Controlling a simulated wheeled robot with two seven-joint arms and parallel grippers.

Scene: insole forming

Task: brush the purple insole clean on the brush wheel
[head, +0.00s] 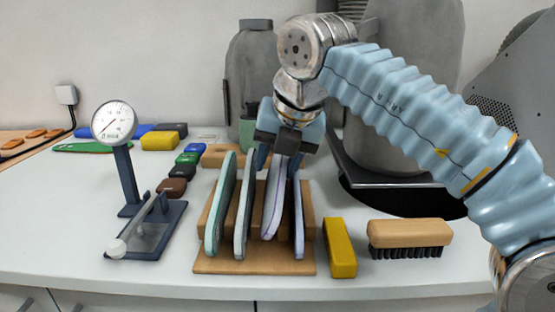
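A wooden rack (207,262) on the white table holds several insoles on edge. The two at left are pale green (216,215) and grey-green (242,215). The two at right are pale purple. My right gripper (279,165) points down over the rack, one finger on each side of the upper end of the left purple insole (271,208), and looks shut on it. That insole's lower end sits higher than its neighbours' and it is slightly turned. The other purple insole (298,220) stands just right of it. My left gripper is not in view. I cannot make out the brush wheel.
A yellow block (340,247) and a wooden-backed brush (409,237) lie right of the rack. A dial gauge stand (128,170) stands left, with small coloured blocks behind it. A grey machine with a dark basin (372,182) is behind right. The front left table is clear.

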